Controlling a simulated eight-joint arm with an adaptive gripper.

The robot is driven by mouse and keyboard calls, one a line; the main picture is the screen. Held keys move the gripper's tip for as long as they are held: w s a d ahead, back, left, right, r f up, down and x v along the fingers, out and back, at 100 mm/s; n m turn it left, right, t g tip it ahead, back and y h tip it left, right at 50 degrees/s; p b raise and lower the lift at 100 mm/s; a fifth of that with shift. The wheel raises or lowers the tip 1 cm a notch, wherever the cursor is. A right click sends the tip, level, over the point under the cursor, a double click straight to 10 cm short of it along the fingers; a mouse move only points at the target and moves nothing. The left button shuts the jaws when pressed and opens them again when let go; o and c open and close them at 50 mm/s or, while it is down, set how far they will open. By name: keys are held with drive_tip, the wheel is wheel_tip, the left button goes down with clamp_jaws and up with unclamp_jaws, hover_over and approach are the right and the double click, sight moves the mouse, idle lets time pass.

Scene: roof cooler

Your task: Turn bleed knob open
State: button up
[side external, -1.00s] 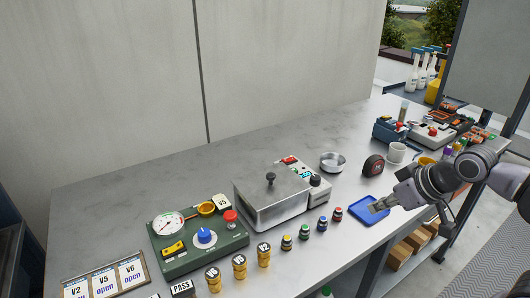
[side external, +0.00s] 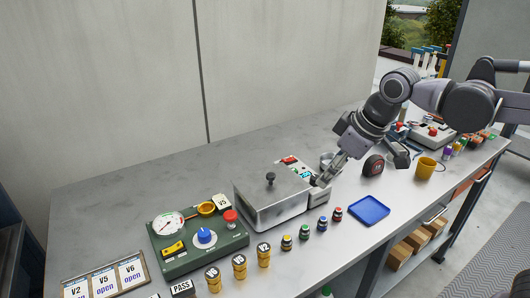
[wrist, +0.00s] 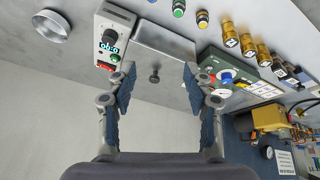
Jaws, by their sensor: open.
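A green panel (side external: 178,264) stands at the front left of the bench. It carries a blue knob (side external: 204,235) on a white dial, a round gauge (side external: 168,226), a red button (side external: 230,216) and a yellow part. No label naming the bleed knob is readable. The blue knob also shows at the right in the wrist view (wrist: 226,77). My gripper (side external: 322,180) is over the right end of the metal box, well right of the green panel. In the wrist view my gripper (wrist: 158,76) is open and empty, with the box lid's black knob (wrist: 154,76) between its fingers.
The lidded metal box (side external: 262,200) stands between my gripper and the green panel. Its control unit has a black dial (wrist: 110,36). Several small bottles and brass cylinders (side external: 240,267) line the front. A blue tray (side external: 369,210) lies right. The back left bench is clear.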

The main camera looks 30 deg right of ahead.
drive_tip(key=w+a+r+n+g, duration=0.1)
drive_tip(key=w+a+r+n, duration=0.15)
drive_tip(key=w+a, duration=0.4)
drive_tip(key=n+g, duration=0.4)
drive_tip(key=n, duration=0.4)
approach(203, 233)
drive_tip(key=shift+h, duration=0.4)
drive_tip(key=f, duration=0.8)
drive_tip(key=shift+a+f, duration=0.35)
drive_tip(key=shift+f, duration=0.05)
clamp_jaws()
